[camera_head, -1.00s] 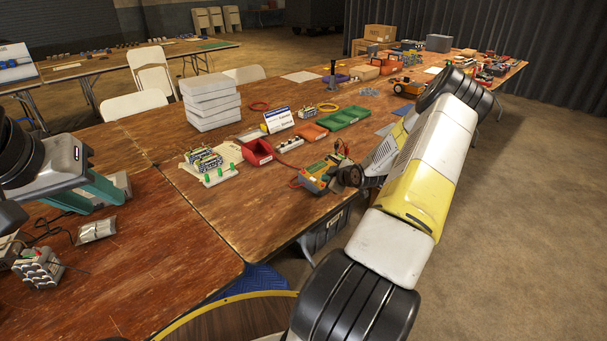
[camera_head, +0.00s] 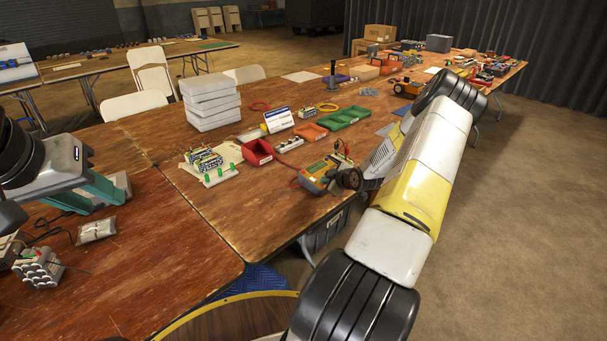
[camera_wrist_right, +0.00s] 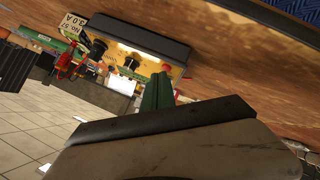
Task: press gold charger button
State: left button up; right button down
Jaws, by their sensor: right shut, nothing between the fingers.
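The gold charger (camera_head: 322,171) is a small box with a gold face and grey sides, near the front edge of the long wooden table. In the right wrist view its gold face (camera_wrist_right: 150,67) shows black knobs and a red button (camera_wrist_right: 168,67). My right gripper (camera_wrist_right: 157,92) has its green fingers shut and empty, with tips close to the face beside the red button; I cannot tell whether they touch. In the head view my right wrist hides the fingers. My left gripper (camera_head: 88,192) is open and empty over the near table at the left.
A red bin (camera_head: 259,152), a green tray (camera_head: 346,117) and a battery board (camera_head: 220,178) lie beside the charger. Grey stacked blocks (camera_head: 210,102) stand further back. A battery pack (camera_head: 38,267) and clear packet (camera_head: 97,229) lie at the left. The near table's middle is bare.

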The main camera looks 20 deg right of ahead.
jog(key=shift+f, duration=0.15)
dwell(0.4)
jog(key=shift+s+r, duration=0.1)
jog(key=shift+r, duration=0.7)
jog(key=shift+s+d+r, duration=0.1)
jog(key=shift+s+r, duration=0.05)
jog(key=shift+r, duration=0.65)
jog(key=shift+s+d+r, duration=0.1)
jog(key=shift+s+r, duration=0.05)
jog(key=shift+r, duration=0.7)
jog(key=shift+s+d+r, duration=0.1)
jog(key=shift+s+r, duration=0.05)
jog(key=shift+r, duration=0.65)
jog(key=shift+a, duration=0.1)
